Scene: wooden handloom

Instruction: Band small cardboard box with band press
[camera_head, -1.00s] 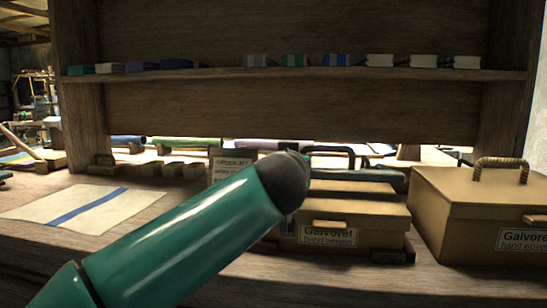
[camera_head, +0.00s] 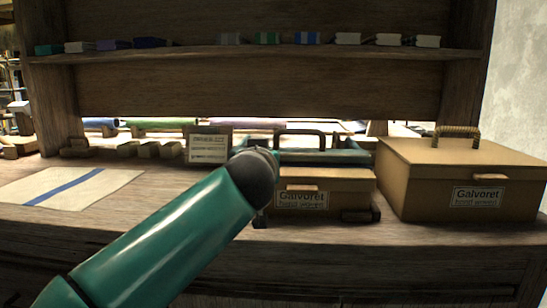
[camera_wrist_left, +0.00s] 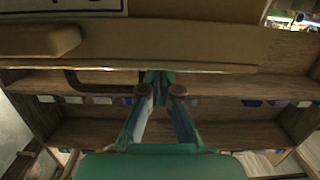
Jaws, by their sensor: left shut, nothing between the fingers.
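The small cardboard box (camera_head: 335,188), with a "Galvoret" label on its front, sits in the band press in the head view. The press shows a dark handle (camera_head: 300,132), a teal part (camera_head: 345,157) behind the box top and a dark foot (camera_head: 360,215) at the front right. My left arm covers the box's left end and hides the left gripper in that view. In the left wrist view my left gripper (camera_wrist_left: 163,91) is shut and empty, its fingertips near the cardboard edge (camera_wrist_left: 150,66); whether they touch cannot be told. My right gripper is out of view.
A larger cardboard box (camera_head: 440,165) with a rope handle stands close on the right. A small framed sign (camera_head: 208,147) and wooden blocks (camera_head: 150,150) stand to the left. A striped cloth (camera_head: 75,187) lies at far left. A shelf (camera_head: 280,53) with folded cloths spans above.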

